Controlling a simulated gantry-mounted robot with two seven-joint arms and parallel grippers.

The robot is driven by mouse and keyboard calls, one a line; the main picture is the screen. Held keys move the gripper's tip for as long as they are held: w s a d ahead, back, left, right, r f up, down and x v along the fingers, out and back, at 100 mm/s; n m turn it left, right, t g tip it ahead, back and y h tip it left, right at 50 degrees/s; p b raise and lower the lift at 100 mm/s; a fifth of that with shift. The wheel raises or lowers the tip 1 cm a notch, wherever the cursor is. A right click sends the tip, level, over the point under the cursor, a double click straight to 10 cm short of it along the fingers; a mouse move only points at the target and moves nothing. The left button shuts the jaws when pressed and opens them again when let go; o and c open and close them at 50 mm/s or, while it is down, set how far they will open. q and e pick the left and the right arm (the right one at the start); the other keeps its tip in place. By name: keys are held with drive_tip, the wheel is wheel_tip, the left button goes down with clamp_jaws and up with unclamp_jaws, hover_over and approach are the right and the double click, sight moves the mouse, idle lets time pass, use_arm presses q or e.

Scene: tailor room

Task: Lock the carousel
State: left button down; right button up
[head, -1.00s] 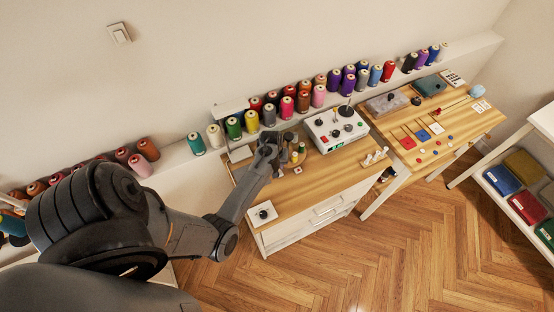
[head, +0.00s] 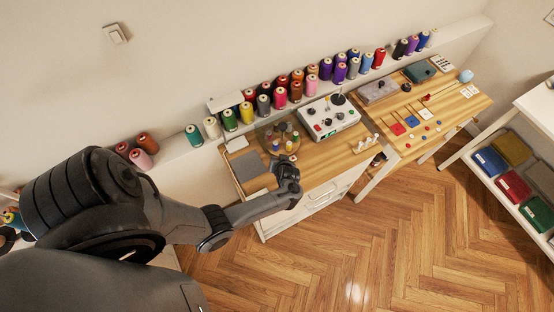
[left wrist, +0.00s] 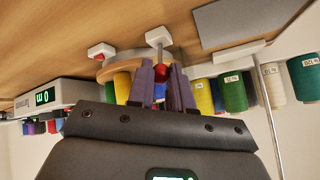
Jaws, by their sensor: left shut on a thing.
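The carousel (head: 268,141) is a round turntable with several small thread spools on it, on the wooden table. It also shows in the left wrist view as a round wooden disc (left wrist: 115,70), partly hidden by my gripper. A white block (left wrist: 159,36) with a metal rod stands at its edge, and a small red knob shows at the rod's end. My left gripper (left wrist: 160,82) has its fingers closed around this red knob. In the head view my left gripper (head: 289,178) is at the front edge of the carousel. My right gripper is not in view.
A white control box (head: 328,118) stands right of the carousel. A grey mat (head: 250,166) lies to its left. A small white block with a red button (left wrist: 98,51) sits close to the disc. Thread spools (head: 230,120) line the shelf behind.

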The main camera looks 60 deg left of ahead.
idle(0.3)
use_arm(q)
drive_tip(key=c, duration=1)
unclamp_jaws()
drive_tip(key=shift+d, duration=0.1)
drive_tip(key=shift+c, duration=0.2)
drive_tip(key=p+v, duration=0.1)
drive_tip(key=v, duration=0.9)
drive_tip(key=shift+d+r+p, duration=0.2)
drive_tip(key=shift+d+p, duration=0.1)
drive_tip(key=shift+d, duration=0.1)
drive_tip(key=shift+s, duration=0.15)
